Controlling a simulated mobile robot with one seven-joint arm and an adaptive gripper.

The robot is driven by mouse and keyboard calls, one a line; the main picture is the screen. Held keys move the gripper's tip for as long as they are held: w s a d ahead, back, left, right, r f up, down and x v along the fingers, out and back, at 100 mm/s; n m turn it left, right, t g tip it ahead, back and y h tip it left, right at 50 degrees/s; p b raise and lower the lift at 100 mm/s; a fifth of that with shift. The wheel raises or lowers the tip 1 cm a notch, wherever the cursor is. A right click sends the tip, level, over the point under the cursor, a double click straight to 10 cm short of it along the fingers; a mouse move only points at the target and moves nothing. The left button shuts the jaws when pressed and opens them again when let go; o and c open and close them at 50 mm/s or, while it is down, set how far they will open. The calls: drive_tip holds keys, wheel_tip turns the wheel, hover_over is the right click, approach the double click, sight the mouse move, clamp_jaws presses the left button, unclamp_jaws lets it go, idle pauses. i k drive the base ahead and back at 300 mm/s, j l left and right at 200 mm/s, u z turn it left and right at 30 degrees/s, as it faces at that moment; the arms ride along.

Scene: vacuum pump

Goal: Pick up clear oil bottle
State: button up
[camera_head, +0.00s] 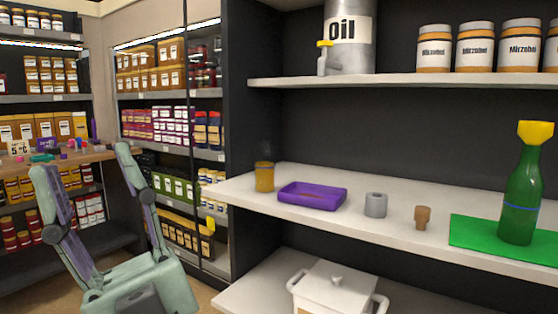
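A translucent green bottle (520,190) stands upright on a green mat (475,236) at the right of the middle shelf. A yellow funnel (535,132) sits in its mouth. I see no colourless bottle in this view. A large grey canister marked "Oil" (352,45), with a yellow-handled tap (323,58), stands on the upper shelf, its top cut off. My gripper (82,163) is at the lower left, its two fingers wide apart with nothing between them. It is well left of the shelf and the green bottle.
On the middle shelf (350,222) stand an amber jar (264,177), a purple tray (312,196), a grey cylinder (376,205) and a cork (422,217). Labelled jars (475,45) line the upper shelf. A white lidded pot (337,290) stands below. Stocked shelves fill the left background.

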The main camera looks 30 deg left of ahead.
sight(264, 152)
drive_tip(key=i+j+z, duration=0.1)
drive_tip(key=j+z, duration=0.15)
drive_tip(key=j, duration=0.45)
drive_tip(key=j+z, duration=0.3)
drive_tip(key=j, duration=0.4)
drive_tip(key=j+z, duration=0.25)
drive_tip(key=j, duration=0.45)
drive_tip(key=k+j+z, duration=0.25)
drive_tip(key=j, duration=0.4)
drive_tip(key=i, duration=0.1)
